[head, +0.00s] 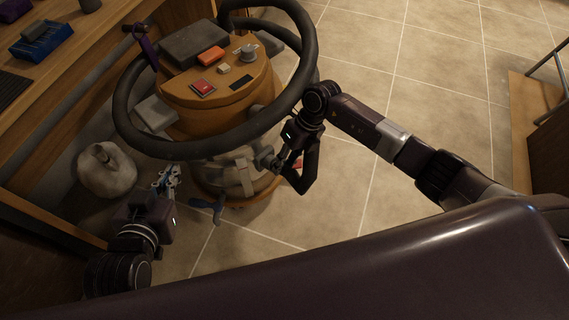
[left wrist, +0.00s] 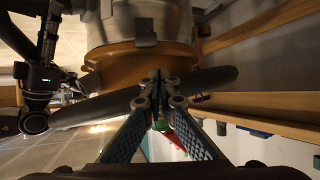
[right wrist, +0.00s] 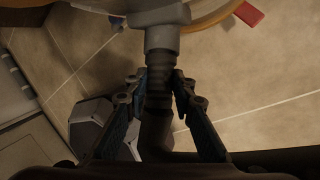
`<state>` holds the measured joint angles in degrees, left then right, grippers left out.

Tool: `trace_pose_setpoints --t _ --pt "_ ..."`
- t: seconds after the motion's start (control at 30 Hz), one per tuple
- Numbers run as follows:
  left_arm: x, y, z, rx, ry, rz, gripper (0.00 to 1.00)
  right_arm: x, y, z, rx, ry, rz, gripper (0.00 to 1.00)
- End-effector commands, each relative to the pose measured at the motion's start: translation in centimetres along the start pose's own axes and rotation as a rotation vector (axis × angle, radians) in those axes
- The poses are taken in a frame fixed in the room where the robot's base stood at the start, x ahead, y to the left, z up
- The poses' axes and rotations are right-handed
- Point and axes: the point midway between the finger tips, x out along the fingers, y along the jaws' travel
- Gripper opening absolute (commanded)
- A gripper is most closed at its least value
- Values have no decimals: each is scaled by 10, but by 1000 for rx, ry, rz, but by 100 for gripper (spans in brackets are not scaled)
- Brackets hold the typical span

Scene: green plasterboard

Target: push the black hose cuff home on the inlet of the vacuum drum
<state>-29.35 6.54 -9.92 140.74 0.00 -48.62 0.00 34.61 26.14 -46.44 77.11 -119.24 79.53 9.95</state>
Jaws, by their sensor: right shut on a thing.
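The vacuum drum (head: 236,178) stands on the tiles, with an orange top and a grey strapped body. Its grey inlet (right wrist: 162,38) sticks out toward my right gripper (head: 281,163). My right gripper (right wrist: 160,84) is shut on the dark ribbed hose cuff (right wrist: 158,97), one finger on each side. The cuff is in line with the inlet and its end meets the narrower grey stub; how deep it sits I cannot tell. My left gripper (head: 168,177) is empty, left of the drum; its fingertips (left wrist: 160,82) are together in front of a dark bar-like part below the drum.
The thick black hose (head: 190,150) loops around the drum's top. A pale sack-like object (head: 106,170) sits left on the floor, beside the wooden workbench (head: 100,60). A blue tray (head: 42,42) lies on the bench.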

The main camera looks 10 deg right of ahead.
Motion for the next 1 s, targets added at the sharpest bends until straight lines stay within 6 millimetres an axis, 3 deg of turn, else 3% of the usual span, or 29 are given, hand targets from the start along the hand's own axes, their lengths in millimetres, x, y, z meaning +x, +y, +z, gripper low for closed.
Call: trace_pose_setpoints --t 0.93,0.97,1.0 --pt "2 2 -20 0 88 5 0 2 0 5 0 -3 0 0" --pt "2 2 -20 0 88 5 0 2 0 5 0 -3 0 27" --pt "2 2 -20 0 87 5 0 2 0 5 0 -3 0 31"
